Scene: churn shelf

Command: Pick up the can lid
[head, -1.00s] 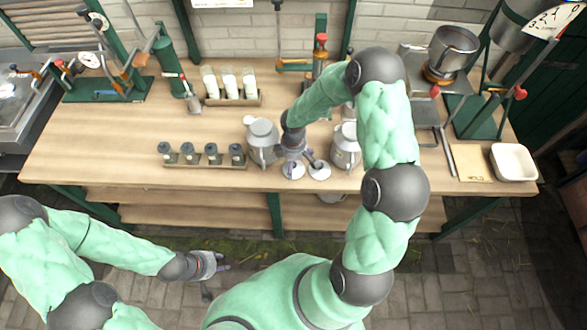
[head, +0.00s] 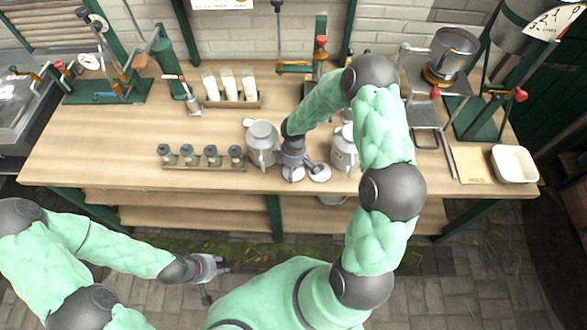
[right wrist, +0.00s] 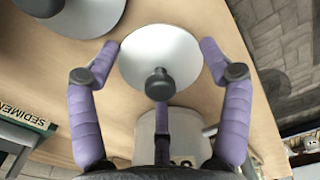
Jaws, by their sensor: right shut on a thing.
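Two pale round can lids with dark knobs are at the table's front edge. My right gripper (right wrist: 158,62) is shut on one can lid (right wrist: 160,50), with purple fingers at both sides of its rim and a third finger below its knob. In the head view this appears to be the left lid (head: 293,174), partly hidden by the gripper. The other lid (head: 320,173) lies just to its right and shows at the upper left of the right wrist view (right wrist: 75,14). My left gripper (head: 212,269) hangs open and empty in front of the table.
Grey cans (head: 263,141) and (head: 344,148) stand either side of my right gripper. A rack of small jars (head: 203,165) is to the left. Bottles (head: 230,84) stand behind; a white tray (head: 514,163) is at the right. The table's left front is clear.

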